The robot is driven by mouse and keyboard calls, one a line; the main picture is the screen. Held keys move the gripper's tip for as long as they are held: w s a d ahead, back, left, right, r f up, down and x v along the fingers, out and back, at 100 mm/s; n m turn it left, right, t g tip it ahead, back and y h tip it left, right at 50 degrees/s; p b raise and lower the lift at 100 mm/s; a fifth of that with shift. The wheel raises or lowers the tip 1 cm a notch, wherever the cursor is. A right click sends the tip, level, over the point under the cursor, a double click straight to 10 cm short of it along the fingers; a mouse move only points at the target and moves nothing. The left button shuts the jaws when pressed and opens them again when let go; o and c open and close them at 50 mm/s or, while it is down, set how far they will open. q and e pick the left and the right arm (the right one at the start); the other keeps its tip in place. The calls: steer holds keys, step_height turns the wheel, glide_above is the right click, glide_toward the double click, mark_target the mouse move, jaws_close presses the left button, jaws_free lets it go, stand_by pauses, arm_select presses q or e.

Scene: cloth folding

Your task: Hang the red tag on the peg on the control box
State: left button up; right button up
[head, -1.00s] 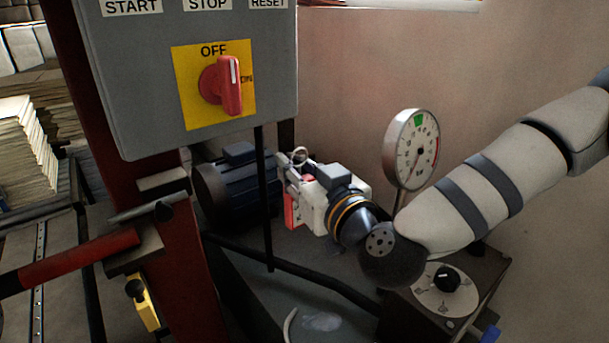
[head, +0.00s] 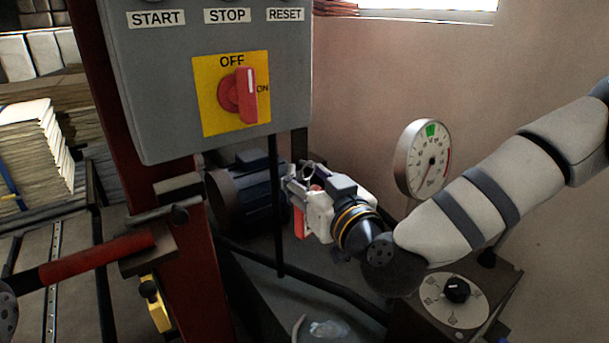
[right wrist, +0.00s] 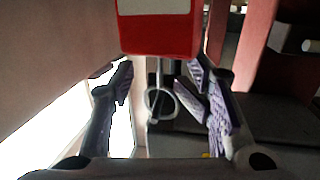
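The red tag (head: 300,223) is in mid-air at my right gripper (head: 293,183), below and right of the control box (head: 165,95). Its metal ring (head: 307,168) stands above the gripper in the head view. In the right wrist view, the tag (right wrist: 160,38) fills the top middle, with its ring (right wrist: 161,103) between the fingers. I cannot make out the peg. My left gripper is out of view.
The box carries a red rotary switch (head: 240,95). A dark motor (head: 245,200) is behind my right gripper, and a thin dark post (head: 275,220) stands beside it. A round gauge (head: 423,160) and knob box (head: 455,292) are at right. A red-handled bar (head: 95,261) is at left.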

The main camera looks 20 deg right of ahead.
steer(key=shift+w+d+f, duration=0.1)
steer(key=shift+w+f, duration=0.2)
steer(key=shift+f, duration=0.15)
steer(key=shift+s+r, duration=0.1)
steer(key=shift+r, duration=0.15)
steer(key=shift+r, duration=0.1)
